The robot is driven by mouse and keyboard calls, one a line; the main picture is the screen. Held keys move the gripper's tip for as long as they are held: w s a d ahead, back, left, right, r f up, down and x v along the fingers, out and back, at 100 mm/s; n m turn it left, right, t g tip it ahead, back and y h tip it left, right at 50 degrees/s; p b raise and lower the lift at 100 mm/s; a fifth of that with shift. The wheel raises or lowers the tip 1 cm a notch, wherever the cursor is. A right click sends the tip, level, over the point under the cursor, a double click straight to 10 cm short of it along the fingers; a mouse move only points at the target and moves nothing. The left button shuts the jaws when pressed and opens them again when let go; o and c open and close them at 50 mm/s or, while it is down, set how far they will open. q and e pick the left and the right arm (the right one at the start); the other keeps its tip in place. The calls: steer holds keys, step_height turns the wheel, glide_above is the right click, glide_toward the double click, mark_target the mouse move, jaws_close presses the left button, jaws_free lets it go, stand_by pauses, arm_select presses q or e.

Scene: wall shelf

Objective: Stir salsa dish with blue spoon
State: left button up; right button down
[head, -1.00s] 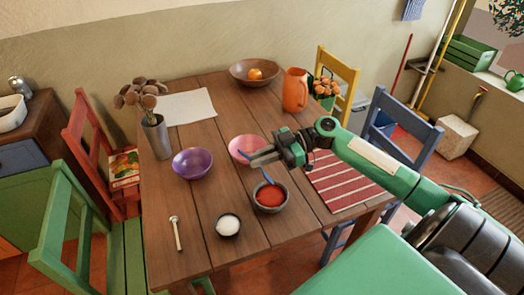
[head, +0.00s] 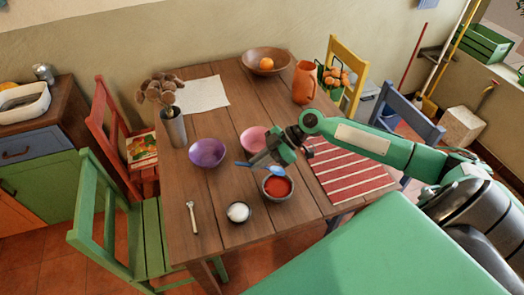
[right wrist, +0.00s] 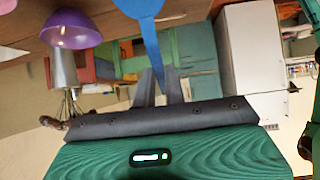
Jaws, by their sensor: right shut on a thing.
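The salsa dish (head: 277,196) is a small grey bowl of red salsa near the right front of the table. My right gripper (head: 259,159) is just behind it and shut on the blue spoon (head: 277,171). The spoon's bowl end shows at the dish's far rim, seemingly clear of the salsa; its exact height is hard to tell. In the right wrist view the spoon's blue handle (right wrist: 152,45) runs between the two fingers, its wide end cut off at the top edge. My left gripper is out of view.
A pink bowl (head: 252,138) is partly behind my right gripper, with a purple bowl (head: 207,153) to its left. A small bowl of white stuff (head: 238,213) and a light-handled utensil (head: 192,216) lie left of the dish. A striped mat (head: 345,174) is to the right.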

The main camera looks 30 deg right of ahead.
mark_target(248, 165)
steer(key=a+h+p, duration=0.1)
steer(key=p, duration=0.2)
steer(key=a+g+h+p, duration=0.1)
steer(key=h+p, duration=0.1)
steer(key=p, duration=0.1)
steer(key=shift+w+a+f+h, duration=0.15)
steer(key=shift+w+h, duration=0.15)
steer(key=shift+w, duration=0.1)
steer(key=shift+w+a+f+g+h+p, duration=0.1)
steer(key=shift+a+f+g+h+p, duration=0.25)
steer(key=shift+h, duration=0.25)
steer(key=shift+w+a+f+h, duration=0.1)
steer(key=shift+a+f+h, duration=0.3)
steer(key=shift+h, duration=0.3)
